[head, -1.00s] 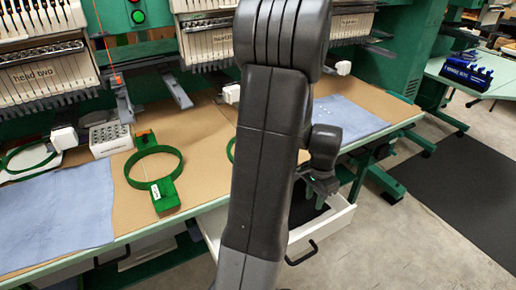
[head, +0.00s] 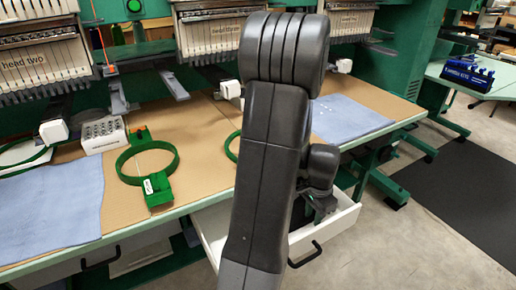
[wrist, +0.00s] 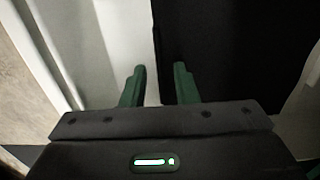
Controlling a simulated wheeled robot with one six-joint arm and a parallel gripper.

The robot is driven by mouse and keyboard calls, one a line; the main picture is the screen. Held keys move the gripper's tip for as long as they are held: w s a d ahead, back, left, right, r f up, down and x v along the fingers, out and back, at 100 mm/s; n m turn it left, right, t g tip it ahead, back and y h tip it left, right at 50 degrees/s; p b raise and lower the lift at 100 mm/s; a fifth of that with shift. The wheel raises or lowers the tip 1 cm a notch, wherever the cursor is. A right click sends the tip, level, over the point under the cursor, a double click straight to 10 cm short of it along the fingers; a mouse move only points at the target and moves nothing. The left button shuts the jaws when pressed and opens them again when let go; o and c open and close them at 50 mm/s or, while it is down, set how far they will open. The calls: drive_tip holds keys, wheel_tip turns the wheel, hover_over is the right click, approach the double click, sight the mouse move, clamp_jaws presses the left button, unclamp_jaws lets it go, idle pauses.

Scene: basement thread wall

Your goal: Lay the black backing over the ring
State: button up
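The green ring (head: 160,190), with a block and a white tag on its near side, lies on the brown worktop left of my arm. The black backing (wrist: 235,45) fills the right of the wrist view as a flat dark sheet with a straight left edge, beside a white surface. My gripper (wrist: 159,68) is open and empty, its two green fingers apart on either side of that edge. In the head view my gripper (head: 325,205) is at the open white drawer, partly hidden by my arm. Whether the fingers touch the backing I cannot tell.
The open white drawer (head: 338,226) juts out below the worktop (head: 112,205). Blue cloths lie left (head: 50,215) and right (head: 345,118) on it. A white block with several holes (head: 104,135) stands behind the ring. Embroidery heads (head: 45,60) hang above. My arm hides the middle.

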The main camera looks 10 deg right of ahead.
clamp_jaws()
drive_tip(key=shift+r+p, duration=2)
drive_tip(key=shift+r, duration=0.55)
